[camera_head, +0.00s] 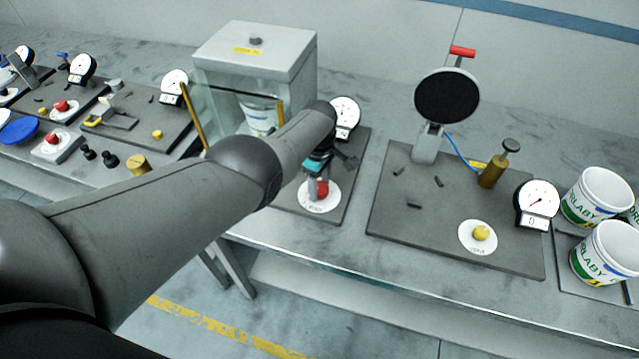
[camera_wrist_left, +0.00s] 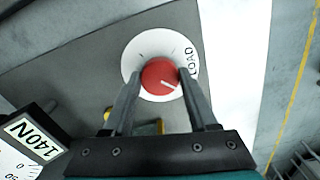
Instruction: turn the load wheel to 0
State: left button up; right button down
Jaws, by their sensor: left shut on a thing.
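The load wheel is a red knob (camera_wrist_left: 161,77) with a white pointer line on a white round dial marked "LOAD" (camera_wrist_left: 134,60) in the left wrist view. In the head view the red knob (camera_head: 319,189) shows on its white disc, partly below my arm. My left gripper (camera_wrist_left: 158,82) is shut on the red knob, one finger at each side of it. In the head view my left gripper (camera_head: 317,172) is over the knob from above. My right gripper is not in view.
A grey-lidded cabinet (camera_head: 256,50) with a bucket inside stands behind my arm. To the right is a board with a yellow knob (camera_head: 481,232), a black round plate (camera_head: 446,95) and a gauge (camera_head: 537,203). White buckets (camera_head: 610,250) stand at the far right.

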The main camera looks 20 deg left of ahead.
pick_arm(q)
jog(key=shift+w+a+r, duration=0.1)
dwell(0.5)
jog(key=o, duration=1.4)
jog(key=shift+r+p, duration=0.7)
jog(key=shift+n, duration=0.3)
notch_tip(320, 180, up, 7)
jog(key=p, duration=0.5)
jog(key=shift+f, duration=0.1)
jog(key=shift+r, duration=0.25)
notch_tip(320, 180, up, 6)
send_over(319, 187)
jog(key=shift+r, duration=0.2)
jog(key=shift+f, duration=0.1)
